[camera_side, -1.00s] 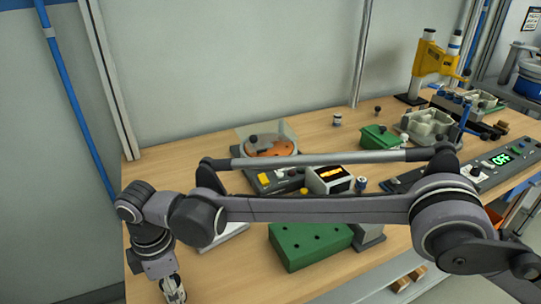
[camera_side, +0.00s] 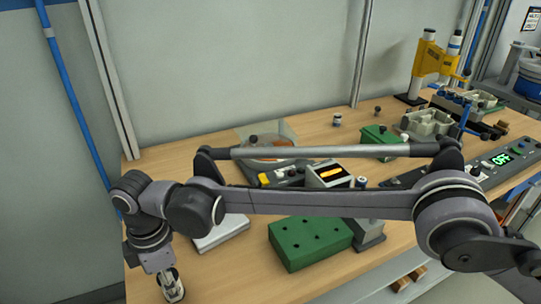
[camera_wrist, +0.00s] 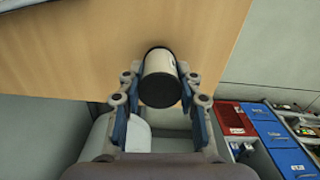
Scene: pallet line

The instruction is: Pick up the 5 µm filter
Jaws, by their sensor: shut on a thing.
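A short cylinder (camera_wrist: 159,66), white at the side with black ends, sits between the fingers of my gripper (camera_wrist: 159,84) in the wrist view. The fingers touch it on both sides, and my gripper is shut on it. I take it to be the 5 µm filter, but no lettering on it can be read. In the side view my gripper (camera_side: 171,286) points down at the left front end of the bench, and the cylinder there is too small to tell from the fingers.
The wooden bench (camera_side: 205,271) has bare room at its front left. A green block with holes (camera_side: 305,239) and a pale flat plate (camera_side: 218,234) stand to the right of my gripper. A red box (camera_wrist: 231,116) and blue drawers (camera_wrist: 280,135) show in the wrist view.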

